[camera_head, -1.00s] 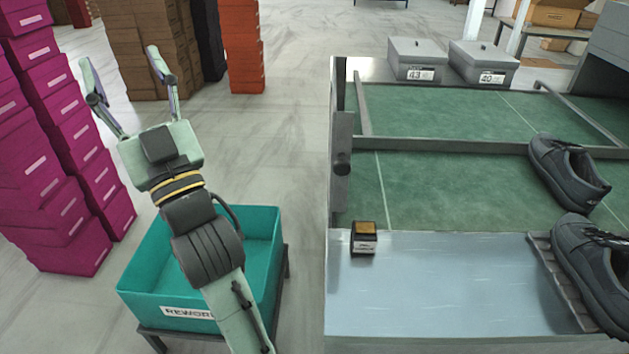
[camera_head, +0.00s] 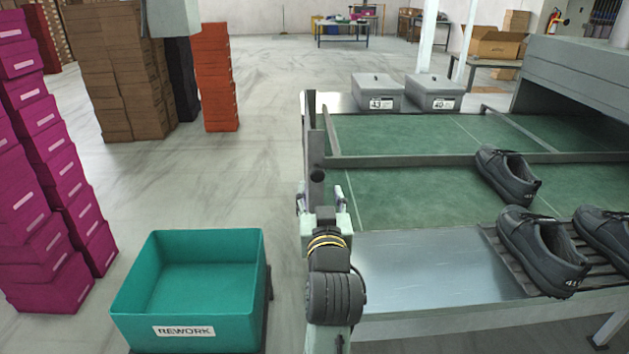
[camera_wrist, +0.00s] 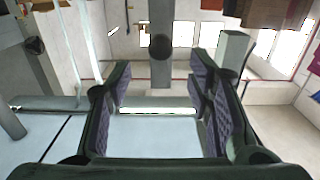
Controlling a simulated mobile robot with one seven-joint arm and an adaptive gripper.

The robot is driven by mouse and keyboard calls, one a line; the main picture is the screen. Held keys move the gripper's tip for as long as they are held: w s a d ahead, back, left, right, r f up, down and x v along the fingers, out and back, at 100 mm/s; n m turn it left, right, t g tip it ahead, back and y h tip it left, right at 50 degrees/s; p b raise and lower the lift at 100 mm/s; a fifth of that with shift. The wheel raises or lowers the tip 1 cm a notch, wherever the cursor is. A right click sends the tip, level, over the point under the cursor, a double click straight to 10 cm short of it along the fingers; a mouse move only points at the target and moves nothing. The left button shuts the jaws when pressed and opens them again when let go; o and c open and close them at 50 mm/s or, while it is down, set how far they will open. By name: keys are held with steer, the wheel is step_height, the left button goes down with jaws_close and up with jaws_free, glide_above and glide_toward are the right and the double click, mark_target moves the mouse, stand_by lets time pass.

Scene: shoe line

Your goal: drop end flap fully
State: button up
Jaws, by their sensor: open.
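A narrow grey upright plate with a round black knob, which looks like the end flap (camera_head: 315,145), stands at the left end of the green belt in the head view. Its lower part is hidden behind my gripper. My gripper (camera_head: 322,196) is open and empty, just below the black knob (camera_head: 317,175) in the picture. In the wrist view a dark round knob (camera_wrist: 160,47) appears beyond the open fingers, roughly centred between them. The fingers of my gripper (camera_wrist: 160,88) do not appear to touch it.
The green belt (camera_head: 400,185) and a bare steel surface (camera_head: 440,265) lie right of my arm, with dark shoes (camera_head: 540,245) farther right. Two grey lidded boxes (camera_head: 376,92) stand behind. A teal rework bin (camera_head: 190,335) is at lower left, with open floor beyond.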

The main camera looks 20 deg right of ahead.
mark_target(318, 176)
steer(key=p+x, duration=0.2)
steer(key=x, duration=0.7)
jaws_close()
stand_by(0.5)
